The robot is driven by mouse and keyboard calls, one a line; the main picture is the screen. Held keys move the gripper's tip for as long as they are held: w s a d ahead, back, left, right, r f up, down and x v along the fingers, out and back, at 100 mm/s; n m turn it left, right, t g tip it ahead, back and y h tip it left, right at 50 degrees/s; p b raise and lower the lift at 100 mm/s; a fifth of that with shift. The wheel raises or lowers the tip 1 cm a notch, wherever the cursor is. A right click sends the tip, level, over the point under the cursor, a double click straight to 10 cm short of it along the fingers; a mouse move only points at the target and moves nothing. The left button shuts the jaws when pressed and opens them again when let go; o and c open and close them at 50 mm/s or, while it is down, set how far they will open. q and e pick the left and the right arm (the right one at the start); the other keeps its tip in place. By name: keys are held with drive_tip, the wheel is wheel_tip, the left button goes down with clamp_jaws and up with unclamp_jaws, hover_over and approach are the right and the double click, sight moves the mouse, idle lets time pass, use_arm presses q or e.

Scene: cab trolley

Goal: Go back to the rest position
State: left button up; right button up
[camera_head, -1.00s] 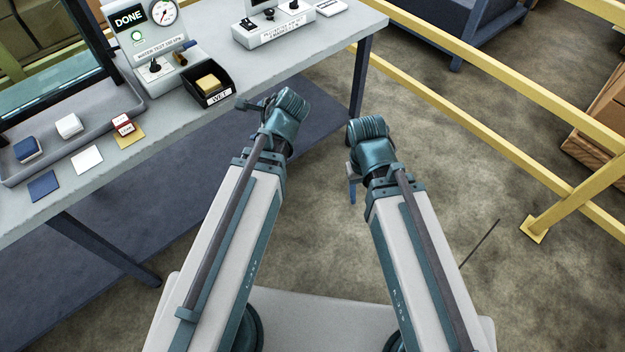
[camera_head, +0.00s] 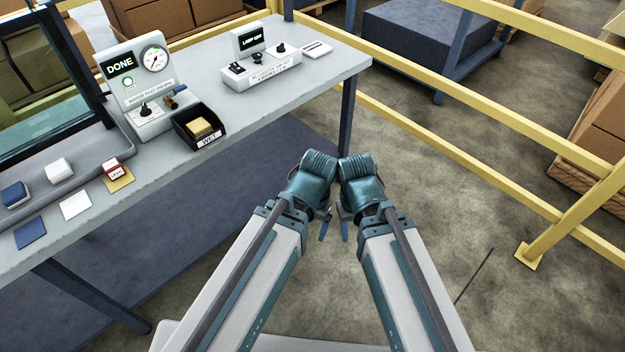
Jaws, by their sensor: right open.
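Both my arms reach forward from the bottom of the head view, with their wrists close together over the floor, to the right of the table's front edge. My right gripper (camera_head: 345,226) hangs below its teal wrist. It is open, and I see nothing in it. My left gripper (camera_head: 324,226) is mostly hidden beneath its own wrist, with only a small blue tip and dark parts showing. I cannot tell whether its jaws are open. The two wrists look nearly touching, and I cannot tell if there is a gap.
A yellow rail (camera_head: 480,100) runs along the right. Bare floor lies between.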

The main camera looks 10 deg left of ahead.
wheel_tip(320, 180, up, 13)
drive_tip(key=p, duration=1.2)
